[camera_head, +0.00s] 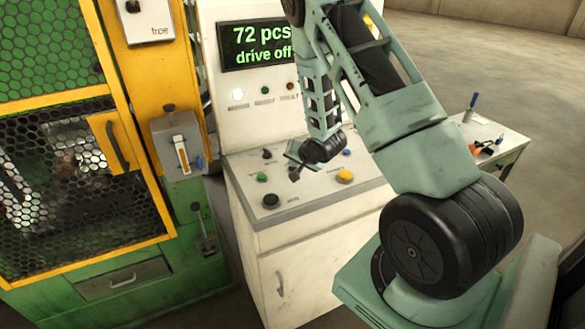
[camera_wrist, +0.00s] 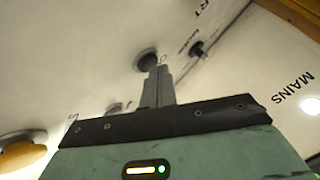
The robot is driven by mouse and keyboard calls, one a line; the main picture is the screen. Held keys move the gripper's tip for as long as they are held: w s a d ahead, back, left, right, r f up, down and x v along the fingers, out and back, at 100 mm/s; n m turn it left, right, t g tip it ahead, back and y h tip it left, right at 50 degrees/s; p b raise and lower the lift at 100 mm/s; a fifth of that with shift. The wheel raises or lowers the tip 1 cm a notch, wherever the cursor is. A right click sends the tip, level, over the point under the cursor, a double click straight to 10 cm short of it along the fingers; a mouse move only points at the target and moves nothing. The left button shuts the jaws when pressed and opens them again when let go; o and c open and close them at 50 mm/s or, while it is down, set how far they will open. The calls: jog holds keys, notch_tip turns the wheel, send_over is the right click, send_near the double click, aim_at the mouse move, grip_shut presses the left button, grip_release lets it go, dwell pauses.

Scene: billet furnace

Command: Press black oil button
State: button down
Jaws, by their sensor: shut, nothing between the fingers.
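The control desk's sloping top (camera_head: 320,192) carries several buttons and knobs. My gripper (camera_head: 296,170) is shut and empty, pointing down at the middle of this top. In the wrist view, the closed fingertips (camera_wrist: 160,72) are at a round black button (camera_wrist: 146,61), overlapping its lower edge in the picture. A label beside this button is mostly hidden by the fingers, with only a round letter showing. I cannot tell whether the fingertips touch the button or hover just above it. In the head view my gripper hides this spot.
A green button (camera_head: 262,177), a larger black button (camera_head: 270,200) and a yellow button (camera_head: 345,176) are nearby. A small dark knob (camera_wrist: 197,48) is close to the fingers. The upright display (camera_head: 258,44) reads "72 pcs drive off". A caged machine (camera_head: 75,180) stands left.

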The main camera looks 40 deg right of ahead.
dwell(0.5)
jog(key=shift+r+p, duration=0.6)
jog(key=shift+r, duration=0.2)
jog(key=shift+r+p, duration=1.9)
jog(key=shift+r, duration=0.65)
jog(key=shift+f, duration=0.1)
